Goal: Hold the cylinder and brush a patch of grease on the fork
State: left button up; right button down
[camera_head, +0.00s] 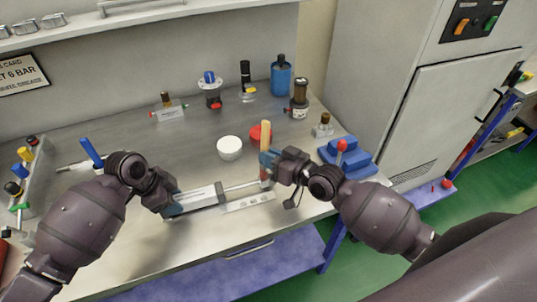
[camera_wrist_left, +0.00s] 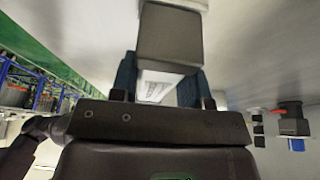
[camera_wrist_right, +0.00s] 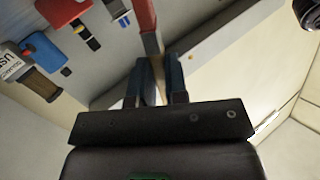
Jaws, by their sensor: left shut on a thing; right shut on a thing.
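The cylinder (camera_head: 200,198) lies near the front of the bench, with a pale label on its body. My left gripper (camera_head: 170,196) is shut on its left part; the left wrist view shows the cylinder (camera_wrist_left: 158,86) between the fingers. A thin rod (camera_head: 240,186) runs right from the cylinder towards the fork, which is mostly hidden by my right gripper and the brush. My right gripper (camera_head: 268,165) is shut on the brush (camera_head: 265,136), whose tan handle stands upright above the fingers. The brush handle (camera_wrist_right: 157,66) also shows in the right wrist view. I cannot tell whether bristles touch the fork.
A blue tray (camera_head: 350,166) lies to the right. Several fittings and a blue bottle (camera_head: 281,76) line the back. A pale strip (camera_head: 248,202) lies in front of the rod.

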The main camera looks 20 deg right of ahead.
jog(key=shift+s+f, duration=0.2)
jog(key=shift+s, duration=0.05)
jog(key=shift+w, duration=0.2)
jog(key=shift+w+r, duration=0.1)
jog(key=shift+w, duration=0.25)
jog(key=shift+w, duration=0.2)
jog(key=shift+w+r, duration=0.15)
jog(key=shift+w, duration=0.2)
jog(key=shift+s, duration=0.2)
jog(key=shift+s, duration=0.3)
jog(key=shift+s, duration=0.2)
